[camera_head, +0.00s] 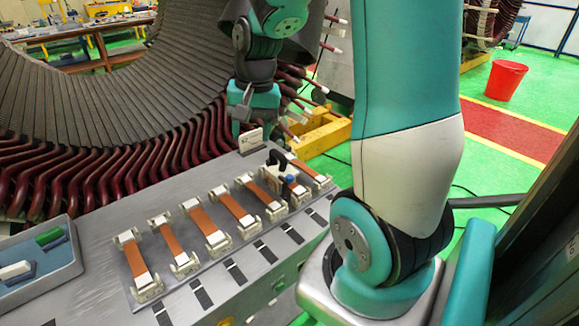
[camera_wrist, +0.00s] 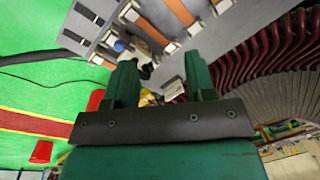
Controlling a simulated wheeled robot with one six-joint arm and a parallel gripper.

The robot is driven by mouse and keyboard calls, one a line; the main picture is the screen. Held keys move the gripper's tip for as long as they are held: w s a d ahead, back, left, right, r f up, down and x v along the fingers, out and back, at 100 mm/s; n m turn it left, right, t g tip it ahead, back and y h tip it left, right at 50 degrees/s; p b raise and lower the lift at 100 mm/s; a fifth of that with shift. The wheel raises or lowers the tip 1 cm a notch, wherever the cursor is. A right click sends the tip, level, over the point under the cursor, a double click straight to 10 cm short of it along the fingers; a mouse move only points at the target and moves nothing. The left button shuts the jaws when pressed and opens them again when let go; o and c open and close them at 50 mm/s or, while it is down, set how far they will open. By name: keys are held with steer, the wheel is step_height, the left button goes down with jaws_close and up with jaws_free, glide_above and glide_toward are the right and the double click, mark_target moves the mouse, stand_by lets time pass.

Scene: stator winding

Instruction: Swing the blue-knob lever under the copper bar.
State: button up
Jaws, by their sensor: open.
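The blue knob (camera_head: 290,179) sits on a small white and black lever fitting at the far right end of the bench row. The black curved handle (camera_head: 268,158) of that fitting is beside it. Copper bars (camera_head: 236,207) lie in white clamps, and the blue knob is close to the bars at that end. In the wrist view the blue knob (camera_wrist: 119,46) shows beyond the left finger, near a copper bar (camera_wrist: 150,27). My gripper (camera_head: 252,128) is open and empty, above and behind the fitting, apart from it. Whether the lever lies under a bar cannot be told.
A grey bench top (camera_head: 90,295) carries the clamps. A small white sign (camera_head: 250,141) stands near my gripper. The stator (camera_head: 110,95) with its dark red coil ends curves behind. A blue tray (camera_head: 45,262) lies at the left. A red bucket (camera_head: 506,80) stands on the green floor.

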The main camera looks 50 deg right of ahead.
mark_target(290, 176)
steer(key=s+d+f+m+p, duration=0.15)
steer(key=d+m, duration=0.45)
steer(key=d, duration=0.6)
steer(key=shift+g+h, duration=0.3)
steer(key=shift+h, duration=0.1)
steer(key=f+p, duration=0.1)
steer(key=f, duration=1)
steer(key=f+p, duration=0.1)
steer(key=f, duration=0.5)
steer(key=shift+w+a+f+p, duration=0.1)
steer(key=shift+a+f+p, duration=0.1)
steer(key=shift+a+p, duration=0.15)
steer(key=shift+d, duration=0.1)
steer(key=c, duration=0.9)
